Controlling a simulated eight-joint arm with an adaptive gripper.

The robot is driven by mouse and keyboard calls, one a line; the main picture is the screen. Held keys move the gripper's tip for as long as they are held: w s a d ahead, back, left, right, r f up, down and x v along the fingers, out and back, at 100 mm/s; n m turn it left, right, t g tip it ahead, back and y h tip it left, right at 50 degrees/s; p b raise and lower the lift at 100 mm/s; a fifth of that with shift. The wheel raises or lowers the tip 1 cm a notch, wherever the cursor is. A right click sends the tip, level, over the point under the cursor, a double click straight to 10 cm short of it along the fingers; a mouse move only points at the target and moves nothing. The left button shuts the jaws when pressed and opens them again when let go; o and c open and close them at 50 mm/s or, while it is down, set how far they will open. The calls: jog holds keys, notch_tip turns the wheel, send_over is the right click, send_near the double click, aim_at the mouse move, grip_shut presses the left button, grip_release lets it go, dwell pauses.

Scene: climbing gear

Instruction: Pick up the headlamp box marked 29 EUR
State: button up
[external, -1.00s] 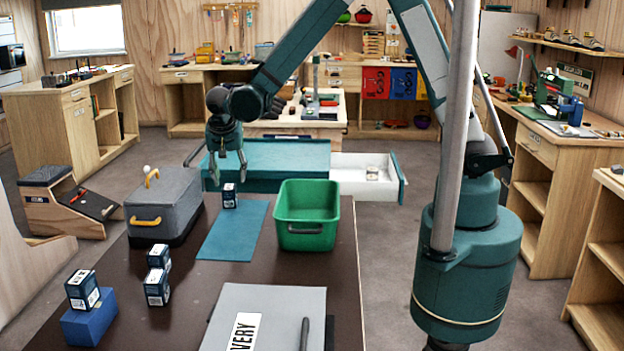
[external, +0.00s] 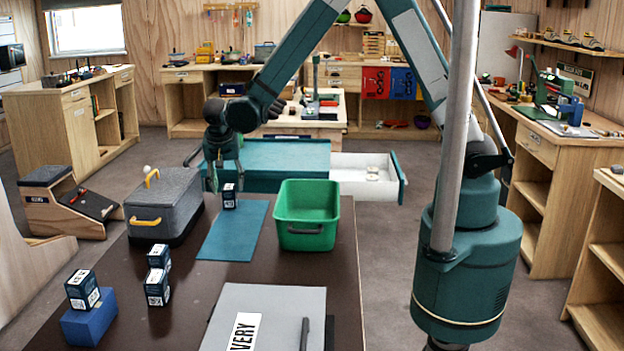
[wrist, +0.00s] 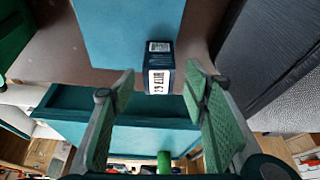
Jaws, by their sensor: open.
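A small dark blue box (external: 229,196) with white labels stands on the far end of the blue mat (external: 228,238). In the wrist view this box (wrist: 158,75) lies between my open fingers, with clear gaps on both sides; its price label is too small to read surely. My gripper (external: 224,182) is open and empty, pointing down just above and behind the box. It also frames the wrist view (wrist: 158,88).
A green bin (external: 307,240) stands right of the mat. A grey lidded case (external: 165,205) with yellow handles stands close on the left. A grey board (external: 265,310) with a dark pen-like object lies in front. Dark tabletop between them is clear.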

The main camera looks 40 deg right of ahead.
aim_at(230, 194)
jog(key=shift+f, duration=0.15)
jog(key=shift+b+x, duration=0.4)
jog(key=shift+x, duration=2.1)
jog(key=shift+s, duration=0.1)
jog(key=c, duration=1)
